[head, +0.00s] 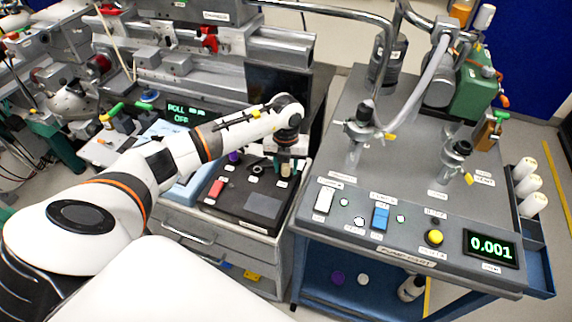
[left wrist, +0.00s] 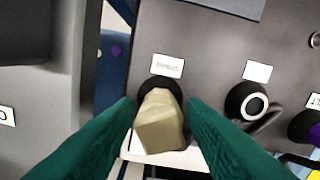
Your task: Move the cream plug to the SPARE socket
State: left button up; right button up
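The cream plug (left wrist: 160,122) stands in a black socket in the left wrist view, with a white label above it that I cannot read. In the head view the cream plug (head: 285,170) shows just below my left gripper (head: 287,155), at the right side of the dark panel (head: 240,215). In the left wrist view the green fingers of my left gripper (left wrist: 160,105) are apart, one on each side of the plug, with a gap visible on the right. A second socket (left wrist: 247,101) with a pale centre sits to the right. I cannot read which label says SPARE. My right gripper is not in view.
A purple plug (left wrist: 306,127) sits at the right edge of the wrist view. The panel carries a red switch (head: 217,188) and stands on a drawer cabinet. The pump cart (head: 350,262), with switches and pipes, is close on the right.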

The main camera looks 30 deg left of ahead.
pick_arm(q)
jog(key=shift+o, duration=0.7)
jog(key=shift+r, duration=0.3)
notch_tip(320, 180, up, 11)
jog(key=b, duration=0.1)
jog(key=shift+r+b, duration=0.2)
jog(key=shift+b, duration=0.2)
jog(key=shift+s, duration=0.1)
